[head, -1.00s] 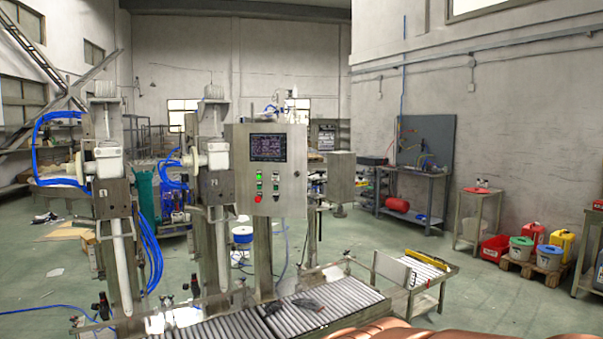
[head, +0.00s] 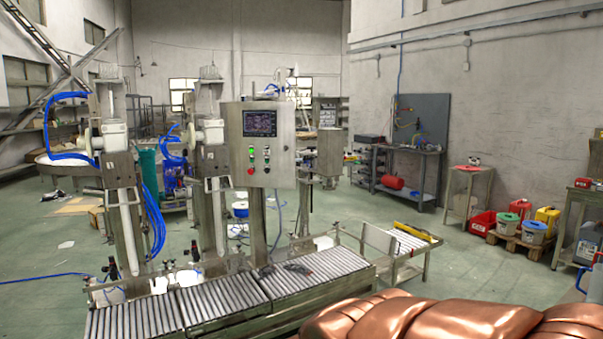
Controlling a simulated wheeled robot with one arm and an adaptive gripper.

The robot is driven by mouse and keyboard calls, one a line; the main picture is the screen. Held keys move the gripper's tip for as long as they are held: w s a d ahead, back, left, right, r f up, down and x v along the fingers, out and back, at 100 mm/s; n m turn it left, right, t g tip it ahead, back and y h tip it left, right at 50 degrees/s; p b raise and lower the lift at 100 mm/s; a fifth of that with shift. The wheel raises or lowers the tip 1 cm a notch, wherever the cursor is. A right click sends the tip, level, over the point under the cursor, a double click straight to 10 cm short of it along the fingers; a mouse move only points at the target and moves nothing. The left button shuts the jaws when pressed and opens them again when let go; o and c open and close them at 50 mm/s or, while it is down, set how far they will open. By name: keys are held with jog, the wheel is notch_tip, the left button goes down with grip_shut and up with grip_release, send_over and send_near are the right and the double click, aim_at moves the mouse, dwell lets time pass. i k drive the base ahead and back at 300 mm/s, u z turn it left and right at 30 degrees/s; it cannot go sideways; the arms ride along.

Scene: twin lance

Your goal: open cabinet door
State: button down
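A grey steel control cabinet (head: 235,150) stands on a post behind the roller conveyor, left of the middle of the head view. Its front carries a dark screen (head: 260,123) and green, red and black buttons (head: 259,160). The front looks closed, with no visible gap. A small dark fitting shows on its right side, too small to make out. My gripper is not in view.
The roller conveyor (head: 220,303) runs in front of the cabinet, with dark items on it. Two filling columns (head: 125,215) stand left. A large copper-coloured shape (head: 430,318) fills the bottom right; I cannot tell what it is. Green floor (head: 400,205) lies open behind.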

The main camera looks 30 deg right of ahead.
aim_at(281, 166)
jog(key=z, duration=0.6)
jog(key=i, duration=0.55)
jog(key=z, duration=0.85)
jog(key=i, duration=1.15)
jog(key=u, duration=0.35)
jog(key=i, duration=1)
jog(key=u, duration=1)
jog(key=i, duration=0.3)
jog(key=u, duration=0.25)
